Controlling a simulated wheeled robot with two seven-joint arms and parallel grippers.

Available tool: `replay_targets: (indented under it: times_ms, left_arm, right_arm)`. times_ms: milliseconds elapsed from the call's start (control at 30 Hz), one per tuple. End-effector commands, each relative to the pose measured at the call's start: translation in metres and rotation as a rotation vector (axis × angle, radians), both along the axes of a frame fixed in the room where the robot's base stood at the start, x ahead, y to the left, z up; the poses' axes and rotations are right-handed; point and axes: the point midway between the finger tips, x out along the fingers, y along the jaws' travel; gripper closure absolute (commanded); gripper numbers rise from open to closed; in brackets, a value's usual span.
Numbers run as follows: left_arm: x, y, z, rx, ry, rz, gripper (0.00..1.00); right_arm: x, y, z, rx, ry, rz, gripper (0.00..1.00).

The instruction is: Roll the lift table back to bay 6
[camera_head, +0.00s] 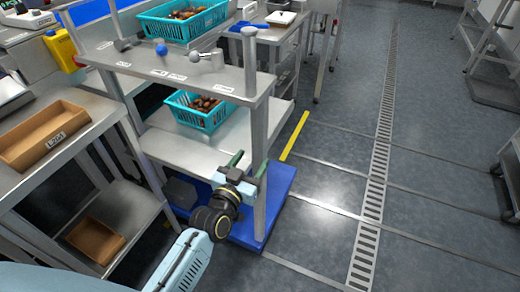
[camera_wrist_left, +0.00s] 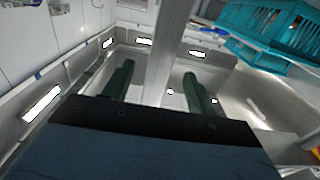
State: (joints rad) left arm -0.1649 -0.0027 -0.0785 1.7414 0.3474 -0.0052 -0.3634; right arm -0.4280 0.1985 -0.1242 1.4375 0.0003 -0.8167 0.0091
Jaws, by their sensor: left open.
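A steel shelved stand with upright posts (camera_head: 250,62) rises from a blue base (camera_head: 278,190) on the floor. I take it for the lift table, but cannot read a bay number. My left gripper (camera_head: 249,165) is at its front right post, low down above the blue base. Its green fingers are open, one on each side of the post. In the left wrist view the post (camera_wrist_left: 172,50) rises between the fingers (camera_wrist_left: 157,88), with a gap on both sides. I cannot tell how deep the post sits between them. My right gripper is not in view.
Teal baskets of dates stand on the upper shelf (camera_head: 240,85) and lower shelf (camera_head: 170,146). A bench with a wooden tray (camera_head: 45,135) is at left. A yellow floor strip (camera_head: 294,136) lies beside the base. Floor to the right is open, with a drain grate (camera_head: 377,180).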

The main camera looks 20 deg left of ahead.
Motion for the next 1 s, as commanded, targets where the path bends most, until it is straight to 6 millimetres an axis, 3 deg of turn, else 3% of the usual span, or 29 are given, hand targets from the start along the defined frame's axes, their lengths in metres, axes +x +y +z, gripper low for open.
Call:
replay_targets:
  times_ms: [100, 333, 500, 800, 1000]
  left_arm:
    - [0.025, -0.002, -0.001, -0.002, -0.002, 0.001, 0.43]
    - [0.057, -0.004, -0.001, -0.002, -0.001, 0.000, 0.43]
    - [0.068, -0.005, -0.001, 0.000, 0.001, 0.000, 0.43]
    - [0.069, -0.006, -0.001, 0.000, 0.002, 0.000, 0.43]
    - [0.069, -0.005, -0.001, 0.000, 0.001, 0.000, 0.68]
  right_arm:
    - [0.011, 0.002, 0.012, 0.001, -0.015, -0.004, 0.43]
    - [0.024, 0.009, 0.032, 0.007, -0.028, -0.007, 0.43]
    - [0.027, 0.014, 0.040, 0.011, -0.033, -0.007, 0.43]
    - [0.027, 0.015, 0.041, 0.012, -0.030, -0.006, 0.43]
    - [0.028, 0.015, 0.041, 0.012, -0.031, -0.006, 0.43]
